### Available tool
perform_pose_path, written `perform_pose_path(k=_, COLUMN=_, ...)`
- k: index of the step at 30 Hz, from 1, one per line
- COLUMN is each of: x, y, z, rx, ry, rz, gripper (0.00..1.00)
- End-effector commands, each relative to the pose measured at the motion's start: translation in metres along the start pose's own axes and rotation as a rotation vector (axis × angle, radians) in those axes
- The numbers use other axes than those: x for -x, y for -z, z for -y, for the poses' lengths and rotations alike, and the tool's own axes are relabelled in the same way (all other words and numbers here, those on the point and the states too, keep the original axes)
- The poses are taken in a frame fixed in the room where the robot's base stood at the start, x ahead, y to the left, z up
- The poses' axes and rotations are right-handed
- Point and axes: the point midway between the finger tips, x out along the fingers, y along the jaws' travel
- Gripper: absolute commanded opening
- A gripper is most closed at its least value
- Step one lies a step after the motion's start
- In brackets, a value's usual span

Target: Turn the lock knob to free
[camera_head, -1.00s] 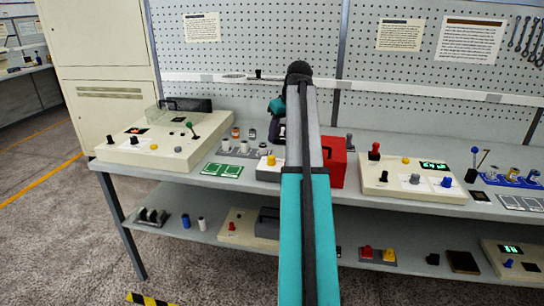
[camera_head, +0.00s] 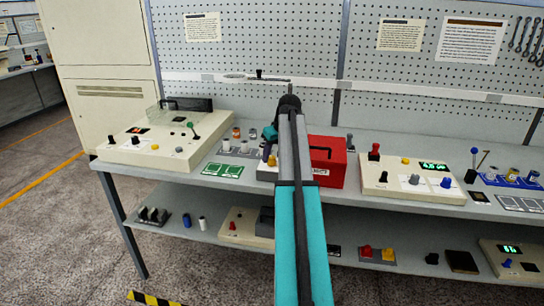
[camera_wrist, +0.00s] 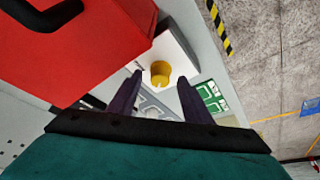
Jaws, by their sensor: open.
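A yellow knob (camera_wrist: 160,72) stands on a small white-topped box (camera_wrist: 172,50) in the wrist view. The knob also shows in the head view (camera_head: 272,160), just left of my arm, on the box beside the red case. No label reading "free" or lock mark is legible. My gripper (camera_wrist: 160,80) is open. Its two dark fingers point towards the knob, one on each side of it in the picture. I cannot tell whether the fingertips reach down around it, and no grip on it shows. In the head view, my arm partly hides the gripper and box.
A red case (camera_head: 335,168) stands close to the right of the box and fills the upper left of the wrist view. Left are green boards (camera_head: 222,170) and a beige panel (camera_head: 150,155) with a lever. Another beige panel (camera_head: 400,187) with knobs is at right.

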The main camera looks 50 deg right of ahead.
Motion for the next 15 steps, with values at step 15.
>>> perform_pose_path(k=15, x=-0.006, y=-0.0006, z=-0.0007, rx=-0.001, ry=0.0, rz=0.0, gripper=0.32)
